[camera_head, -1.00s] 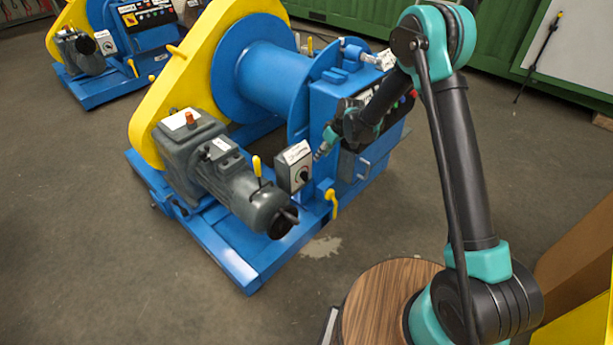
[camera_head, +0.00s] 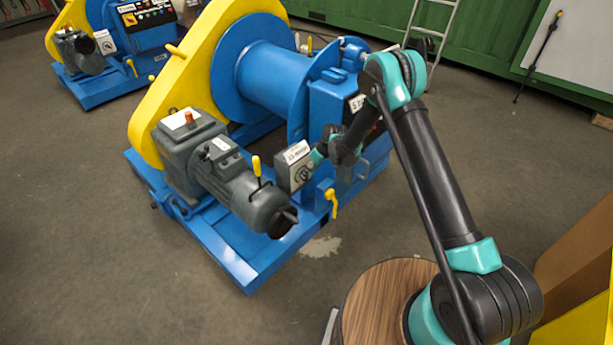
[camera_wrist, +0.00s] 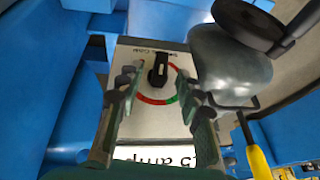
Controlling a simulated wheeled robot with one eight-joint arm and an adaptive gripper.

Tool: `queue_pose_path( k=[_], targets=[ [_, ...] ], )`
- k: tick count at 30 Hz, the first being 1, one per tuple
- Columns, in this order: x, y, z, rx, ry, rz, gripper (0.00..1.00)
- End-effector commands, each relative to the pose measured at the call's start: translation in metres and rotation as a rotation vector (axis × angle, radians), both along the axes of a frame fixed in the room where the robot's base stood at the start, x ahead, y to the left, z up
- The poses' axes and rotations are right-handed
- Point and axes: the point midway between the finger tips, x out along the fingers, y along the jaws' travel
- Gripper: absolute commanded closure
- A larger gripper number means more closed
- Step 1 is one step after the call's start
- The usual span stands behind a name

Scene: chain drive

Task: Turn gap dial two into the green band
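The gap dial is a black knob (camera_wrist: 158,70) on a pale panel, with a red arc (camera_wrist: 155,101) and a short green band (camera_wrist: 172,98) below it in the wrist view. The knob stands near upright; which mark it points to is hard to tell. The label above it is too small to read surely. My gripper (camera_wrist: 155,78) is open, its two fingers on either side of the knob and apart from it. In the head view the grey dial box (camera_head: 294,167) is beside the motor, and my gripper (camera_head: 312,162) is at its face.
The grey motor (camera_head: 240,185) with a yellow-handled lever (camera_head: 257,166) stands left of the dial box. A yellow handle (camera_head: 332,203) is just below right. The blue winch cabinet (camera_head: 325,105) is behind my arm. Floor in front is clear.

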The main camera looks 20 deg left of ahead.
Motion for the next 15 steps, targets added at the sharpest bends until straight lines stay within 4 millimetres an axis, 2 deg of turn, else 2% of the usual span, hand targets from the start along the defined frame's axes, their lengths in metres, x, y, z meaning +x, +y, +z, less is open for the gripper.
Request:
queue_pose_path(
  k=[6, 15],
  targets=[
    [0.001, 0.011, -0.024, 0.0, 0.0, 0.001, 0.64],
    [0.001, 0.014, -0.031, 0.0, 0.0, 0.001, 0.64]
  ],
)
